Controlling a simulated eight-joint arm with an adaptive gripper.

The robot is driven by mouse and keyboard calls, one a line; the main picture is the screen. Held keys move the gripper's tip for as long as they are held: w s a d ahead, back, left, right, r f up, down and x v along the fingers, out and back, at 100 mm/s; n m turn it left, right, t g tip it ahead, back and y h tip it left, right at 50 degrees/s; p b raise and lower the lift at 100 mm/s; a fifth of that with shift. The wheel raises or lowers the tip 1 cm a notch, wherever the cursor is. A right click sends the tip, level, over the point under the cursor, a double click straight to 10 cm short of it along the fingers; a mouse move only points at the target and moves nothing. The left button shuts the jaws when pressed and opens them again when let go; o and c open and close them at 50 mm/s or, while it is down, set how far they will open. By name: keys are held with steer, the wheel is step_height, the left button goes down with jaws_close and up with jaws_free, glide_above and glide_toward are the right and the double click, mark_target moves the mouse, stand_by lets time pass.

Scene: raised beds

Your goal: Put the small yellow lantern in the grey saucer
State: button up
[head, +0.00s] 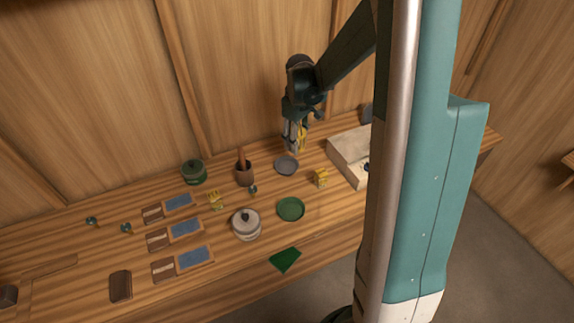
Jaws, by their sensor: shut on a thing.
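My gripper (292,147) points down just above and behind the grey saucer (287,166) in the head view. It is shut on a yellow thing (302,136), which looks like the small yellow lantern, partly hidden by the fingers. The saucer is a shallow round dish on the wooden bench, and its visible part looks empty. I cannot tell the exact gap between the held thing and the saucer. Two other yellow objects stand on the bench, one to the right of the saucer (320,178) and one to its left (215,199).
A green saucer (291,209) lies in front of the grey one. A brown pot (244,174) with a stick-like handle stands left of it, and a pale box (350,153) right. A lidded grey pot (246,225) and a green pot (194,172) stand farther left.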

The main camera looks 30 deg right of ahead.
steer(key=shift+f, duration=0.1)
steer(key=shift+f, duration=2.85)
steer(key=shift+f, duration=2.05)
steer(key=shift+f+b, duration=0.65)
steer(key=shift+b, duration=0.1)
steer(key=o, duration=1)
steer(key=shift+c, duration=0.2)
